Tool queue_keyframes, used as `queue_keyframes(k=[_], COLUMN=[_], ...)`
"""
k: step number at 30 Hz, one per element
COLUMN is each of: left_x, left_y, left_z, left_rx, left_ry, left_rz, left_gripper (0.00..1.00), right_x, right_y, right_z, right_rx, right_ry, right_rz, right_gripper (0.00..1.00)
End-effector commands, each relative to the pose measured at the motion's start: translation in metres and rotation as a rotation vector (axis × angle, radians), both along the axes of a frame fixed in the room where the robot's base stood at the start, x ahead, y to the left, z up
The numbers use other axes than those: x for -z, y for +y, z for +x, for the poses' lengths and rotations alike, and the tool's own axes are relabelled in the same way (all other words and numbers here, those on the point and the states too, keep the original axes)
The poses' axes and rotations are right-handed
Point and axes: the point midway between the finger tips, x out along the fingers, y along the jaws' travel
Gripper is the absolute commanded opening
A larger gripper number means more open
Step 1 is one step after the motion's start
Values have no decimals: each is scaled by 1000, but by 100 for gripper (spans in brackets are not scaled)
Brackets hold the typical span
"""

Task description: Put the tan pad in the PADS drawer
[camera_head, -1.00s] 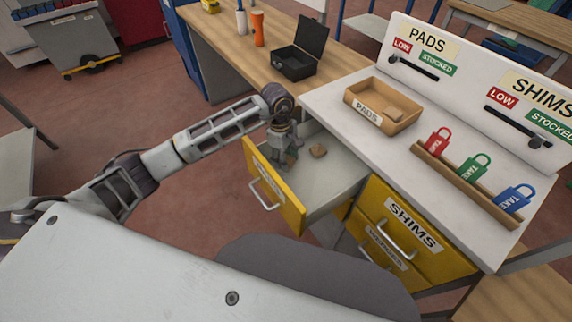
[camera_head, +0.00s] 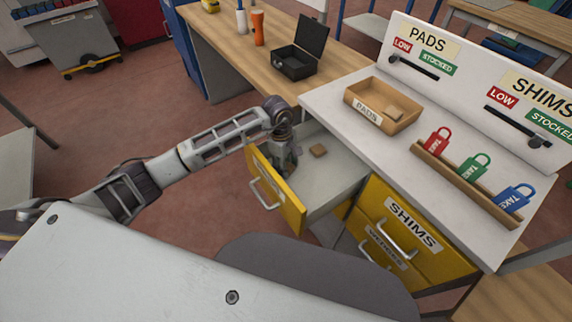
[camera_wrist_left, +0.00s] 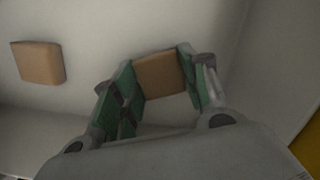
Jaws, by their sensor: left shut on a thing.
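The open yellow-fronted drawer (camera_head: 278,195) has a pale grey inside; its front label is not readable here. My left gripper (camera_head: 284,164) reaches down inside it, close behind the front panel. In the left wrist view its green-lined fingers (camera_wrist_left: 158,82) are shut on a tan pad (camera_wrist_left: 161,72), low over or on the drawer floor; I cannot tell which. A second tan pad (camera_head: 318,151) lies loose on the drawer floor, and it also shows in the left wrist view (camera_wrist_left: 37,63). My right gripper is not in view.
A tan tray labelled PADS (camera_head: 362,110) with a pad inside sits on the white worktop. A rack (camera_head: 465,187) holds red, green and blue tags. The SHIMS drawer (camera_head: 412,228) is shut. A sign board (camera_head: 480,90) stands behind.

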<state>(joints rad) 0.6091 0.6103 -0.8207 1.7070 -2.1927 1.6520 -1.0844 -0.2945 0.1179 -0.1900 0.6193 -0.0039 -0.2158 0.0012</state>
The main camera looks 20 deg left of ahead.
Motion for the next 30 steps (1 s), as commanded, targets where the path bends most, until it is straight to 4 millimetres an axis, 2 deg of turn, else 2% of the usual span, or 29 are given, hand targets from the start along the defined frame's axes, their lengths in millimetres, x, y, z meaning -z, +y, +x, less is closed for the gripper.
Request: queue_keyframes(k=[1, 6, 13, 22, 30], left_x=[1, 0, 0, -3, -31], left_y=[0, 0, 0, 0, 4], left_z=[0, 0, 0, 0, 2], left_rx=[0, 0, 0, 0, 0], left_ry=[0, 0, 0, 0, -3], left_rz=[0, 0, 0, 0, 0], left_gripper=[46, 65, 65, 65, 65], right_x=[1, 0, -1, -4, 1], right_y=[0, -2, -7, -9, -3], right_z=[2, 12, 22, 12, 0], right_rx=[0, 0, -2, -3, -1], right_ry=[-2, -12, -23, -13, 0], right_rz=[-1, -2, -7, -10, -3], right_gripper=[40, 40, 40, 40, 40])
